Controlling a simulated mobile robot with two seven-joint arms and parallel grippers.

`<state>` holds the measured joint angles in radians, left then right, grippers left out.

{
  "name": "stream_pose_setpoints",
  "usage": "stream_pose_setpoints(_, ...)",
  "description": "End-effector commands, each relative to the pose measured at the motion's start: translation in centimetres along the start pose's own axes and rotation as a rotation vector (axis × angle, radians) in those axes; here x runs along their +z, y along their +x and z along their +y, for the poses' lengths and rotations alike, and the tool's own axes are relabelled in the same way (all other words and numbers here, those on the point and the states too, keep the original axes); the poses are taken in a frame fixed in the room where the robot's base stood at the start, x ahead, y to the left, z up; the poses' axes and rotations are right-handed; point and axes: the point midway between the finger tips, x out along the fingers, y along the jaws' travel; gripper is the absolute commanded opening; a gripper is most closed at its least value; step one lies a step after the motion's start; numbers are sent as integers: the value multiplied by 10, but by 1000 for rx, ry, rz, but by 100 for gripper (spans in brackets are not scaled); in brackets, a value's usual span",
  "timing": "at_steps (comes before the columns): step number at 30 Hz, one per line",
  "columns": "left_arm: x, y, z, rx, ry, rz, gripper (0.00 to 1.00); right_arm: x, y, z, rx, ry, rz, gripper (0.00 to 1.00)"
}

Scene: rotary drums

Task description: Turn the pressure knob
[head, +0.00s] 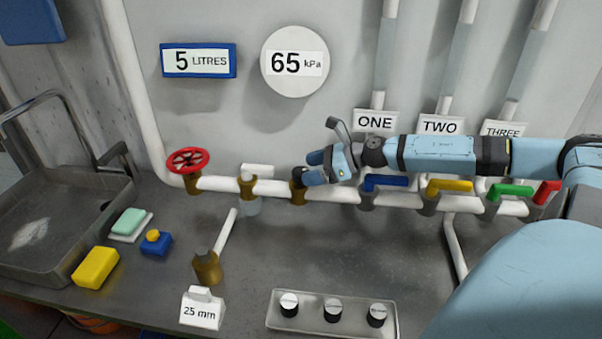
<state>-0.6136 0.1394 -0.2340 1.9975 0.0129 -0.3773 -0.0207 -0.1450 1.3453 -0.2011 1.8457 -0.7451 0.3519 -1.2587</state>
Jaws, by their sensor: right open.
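A dark knob (299,175) sits on top of a brass fitting (299,195) on the white horizontal pipe, below the round 65 kPa dial (295,62). My right gripper (311,168) reaches in from the right along the pipe. Its blue fingertips are open and point left at the knob, very close to it. The fingers partly overlap the knob's right side, and I cannot tell whether they touch it. My left gripper is not in view.
A red handwheel (187,160) stands left on the pipe. Blue (385,182), yellow (449,187), green (510,191) and red (546,192) valve levers lie under my right arm. A panel with three knobs (333,312) is in front. A sink (60,225) is at left.

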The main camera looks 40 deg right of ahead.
Motion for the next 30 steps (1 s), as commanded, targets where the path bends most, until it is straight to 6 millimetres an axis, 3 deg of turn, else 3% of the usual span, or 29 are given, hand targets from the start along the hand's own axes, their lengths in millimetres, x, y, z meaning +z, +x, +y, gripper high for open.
stream_pose_setpoints(12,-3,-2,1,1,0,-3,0,1,28,-1,-1,0,-2,76)
stream_pose_setpoints(25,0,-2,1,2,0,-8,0,0,33,0,0,0,0,76)
stream_pose_setpoints(26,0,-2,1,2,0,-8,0,0,33,0,0,0,0,73)
stream_pose_setpoints(30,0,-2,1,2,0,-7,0,0,33,0,0,0,0,41)
